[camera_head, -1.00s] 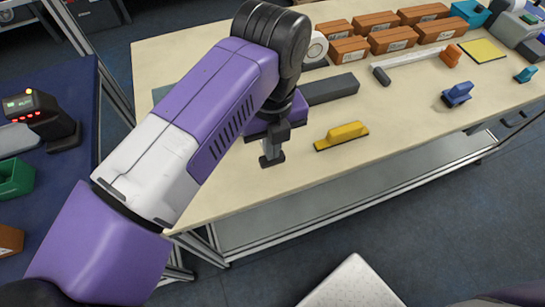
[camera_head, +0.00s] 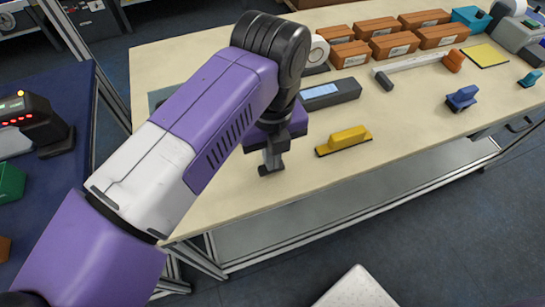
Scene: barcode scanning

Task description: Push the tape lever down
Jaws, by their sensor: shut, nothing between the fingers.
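My gripper (camera_head: 271,165) points down at the near left part of the table, its fingers together with nothing between them. It is left of the yellow-handled block and apart from it. A white tape roll (camera_head: 318,51) in a dark holder stands behind my arm, partly hidden by it. A long dark grey block (camera_head: 345,90) with a light blue panel on top lies in front of the roll, its left end hidden by my arm. I cannot make out a tape lever; my arm covers part of this area.
The yellow-handled block (camera_head: 344,139) lies right of my gripper. Several brown boxes (camera_head: 395,45) stand at the back. A blue-handled tool (camera_head: 462,97) and a yellow pad (camera_head: 485,57) lie further right. The table front (camera_head: 240,200) is clear. A scanner-like device (camera_head: 36,120) stands on the blue surface at left.

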